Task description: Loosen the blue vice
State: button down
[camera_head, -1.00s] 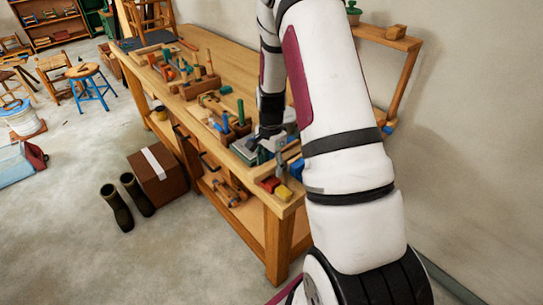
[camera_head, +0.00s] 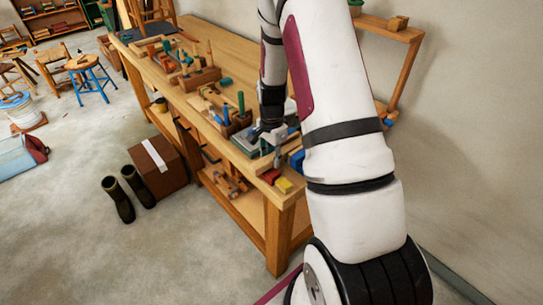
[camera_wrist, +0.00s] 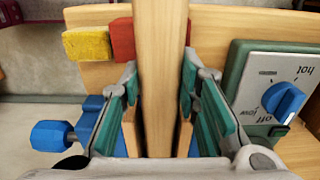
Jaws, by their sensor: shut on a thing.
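The blue vice (camera_wrist: 50,135) shows at the lower left of the wrist view, with its blue knob on a metal screw. Blue parts of it also show low beside the wooden board, and blue shows at the bench end in the head view (camera_head: 297,160). A pale wooden board (camera_wrist: 160,90) runs up the middle of the wrist view. My gripper (camera_wrist: 160,65) is shut on the board, one green-padded finger on each side. The fingers hide much of the vice. I cannot tell how the vice jaws meet the board.
A red block (camera_wrist: 123,39) and a yellow block (camera_wrist: 88,42) lie left of the board. A green-edged box with a blue dial (camera_wrist: 284,98) is close on the right. Tools crowd the workbench (camera_head: 238,75). Boots (camera_head: 118,198) and a carton (camera_head: 158,168) stand on the floor.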

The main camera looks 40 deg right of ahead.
jog(key=shift+s, duration=0.1)
jog(key=c, duration=0.8)
grip_release()
jog(key=shift+r, duration=0.1)
jog(key=shift+r+p, duration=0.85)
jog(key=shift+r, duration=2.05)
